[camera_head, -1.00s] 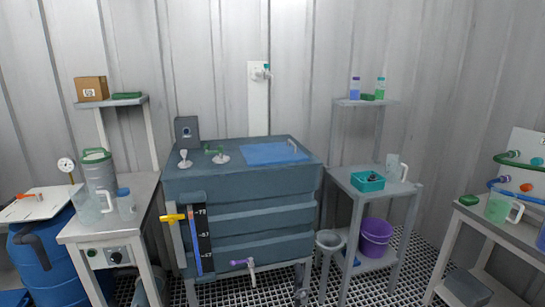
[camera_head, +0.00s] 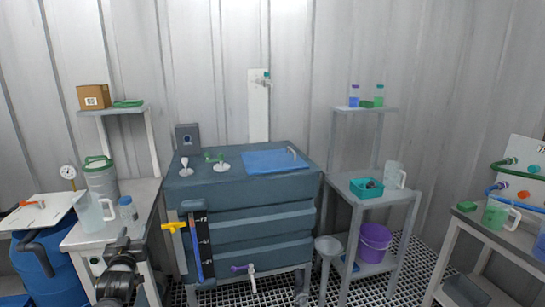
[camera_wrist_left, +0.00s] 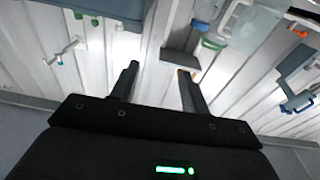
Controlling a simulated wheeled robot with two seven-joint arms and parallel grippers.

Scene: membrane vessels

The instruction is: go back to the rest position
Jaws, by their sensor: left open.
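My left gripper (camera_head: 122,245) shows dark at the lower left of the head view, in front of the left bench (camera_head: 88,238). In the left wrist view its two black fingers (camera_wrist_left: 158,73) stand apart with nothing between them. It hides part of the bench's front panel. My right gripper is in neither view.
A clear jug (camera_head: 93,214), a blue-capped bottle (camera_head: 127,209) and a grey canister (camera_head: 101,180) stand on the left bench close to my arm. The grey tank (camera_head: 262,222) with yellow and purple valve handles is to the right. A shelf stand holds a teal bin (camera_head: 366,189) and purple bucket (camera_head: 374,241).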

